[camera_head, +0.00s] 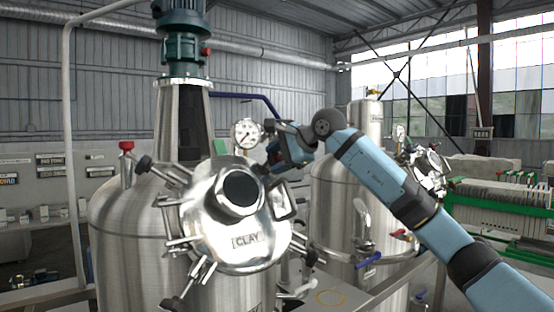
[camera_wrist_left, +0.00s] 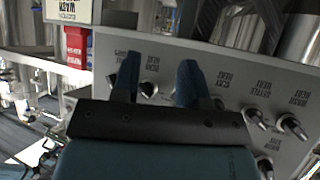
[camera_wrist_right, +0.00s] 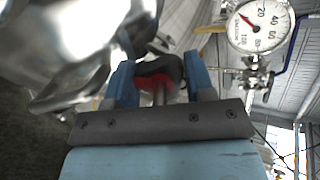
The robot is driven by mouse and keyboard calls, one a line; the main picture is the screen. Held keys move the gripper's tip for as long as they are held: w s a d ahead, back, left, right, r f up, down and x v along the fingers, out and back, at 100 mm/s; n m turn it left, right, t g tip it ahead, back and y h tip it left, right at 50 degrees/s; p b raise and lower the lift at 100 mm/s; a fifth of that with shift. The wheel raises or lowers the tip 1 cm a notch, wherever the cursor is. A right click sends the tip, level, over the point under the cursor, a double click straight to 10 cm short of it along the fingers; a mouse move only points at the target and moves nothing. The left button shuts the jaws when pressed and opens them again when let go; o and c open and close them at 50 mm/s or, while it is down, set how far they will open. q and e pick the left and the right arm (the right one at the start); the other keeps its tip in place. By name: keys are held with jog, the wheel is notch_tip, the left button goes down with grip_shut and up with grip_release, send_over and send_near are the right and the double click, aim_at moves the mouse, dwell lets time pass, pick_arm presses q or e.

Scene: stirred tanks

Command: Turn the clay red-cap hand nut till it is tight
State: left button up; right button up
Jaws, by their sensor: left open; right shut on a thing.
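The round steel hatch lid (camera_head: 262,222) marked CLAY sits on the front of the near tank. Several dark-knobbed hand nuts stand around its rim, such as one at the upper left (camera_head: 144,164). My right gripper (camera_head: 268,160) is at the lid's upper right edge. In the right wrist view it is shut on a dark hand nut with red on it (camera_wrist_right: 155,84), held between the blue fingers. In the head view that nut is largely hidden by the gripper. My left gripper (camera_wrist_left: 158,82) is open and empty before a grey panel; it is not in the head view.
A pressure gauge (camera_head: 247,133) stands behind the lid, close to my right gripper; it also shows in the right wrist view (camera_wrist_right: 258,27). A red-topped fitting (camera_head: 126,147) rises at the tank's left. A second tank (camera_head: 335,205) stands behind my right arm. The grey panel (camera_wrist_left: 225,70) carries several labelled knobs.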

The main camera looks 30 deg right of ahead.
jog(key=o, duration=0.9)
jog(key=b+v, duration=0.2)
jog(key=v, duration=1.1)
jog(key=shift+s+d+r, duration=0.1)
jog(key=shift+s+r, duration=0.15)
jog(key=shift+s, duration=0.05)
